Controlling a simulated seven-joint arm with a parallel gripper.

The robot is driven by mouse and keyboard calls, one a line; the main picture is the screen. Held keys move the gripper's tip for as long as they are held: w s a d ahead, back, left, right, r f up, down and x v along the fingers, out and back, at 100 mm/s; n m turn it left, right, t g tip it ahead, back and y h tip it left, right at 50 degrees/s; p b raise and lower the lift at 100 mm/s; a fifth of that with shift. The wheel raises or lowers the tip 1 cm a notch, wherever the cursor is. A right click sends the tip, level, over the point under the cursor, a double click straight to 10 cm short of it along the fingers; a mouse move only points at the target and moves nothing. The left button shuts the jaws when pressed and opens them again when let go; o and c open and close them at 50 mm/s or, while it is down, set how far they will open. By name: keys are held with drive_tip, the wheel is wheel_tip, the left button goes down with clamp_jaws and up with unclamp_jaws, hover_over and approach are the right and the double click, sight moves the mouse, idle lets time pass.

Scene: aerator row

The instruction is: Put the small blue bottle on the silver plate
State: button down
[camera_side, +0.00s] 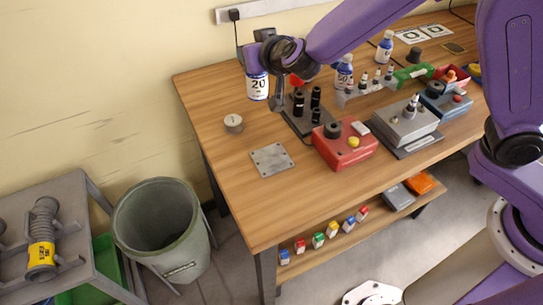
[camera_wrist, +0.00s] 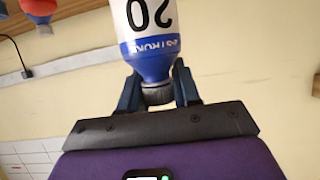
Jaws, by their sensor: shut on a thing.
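My gripper (camera_wrist: 158,92) is shut on a small blue bottle (camera_wrist: 148,48) at its grey cap and blue shoulder. The bottle has a white label reading 20. In the side view the bottle (camera_side: 257,87) hangs upright below my gripper (camera_side: 262,62), in the air over the back left part of the table. The silver plate (camera_side: 271,159) is a flat square with small holes, lying on the table toward its left front. The bottle is apart from the plate, above and behind it in the picture.
Other blue-and-white bottles (camera_side: 344,72) (camera_side: 385,47) stand farther back. Bare wood surrounds the plate's front.

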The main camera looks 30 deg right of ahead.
drive_tip(key=s+d+r+n+y, duration=0.1)
drive_tip(key=s+d+n+y, duration=0.15)
drive_tip(key=s, duration=0.75)
drive_tip(key=s+d+n+y, duration=0.1)
drive_tip(key=s+d, duration=0.3)
drive_tip(key=s, duration=0.7)
drive_tip(key=w+a+f, duration=0.8)
drive_tip(key=w+f, duration=0.3)
drive_tip(key=f, duration=0.1)
drive_tip(key=shift+w+f, duration=0.35)
drive_tip(key=shift+f, duration=0.05)
drive_tip(key=shift+a+f+m, duration=0.1)
drive_tip(key=shift+f+m, duration=0.1)
drive_tip(key=shift+m, duration=0.05)
drive_tip(key=c, duration=0.8)
unclamp_jaws()
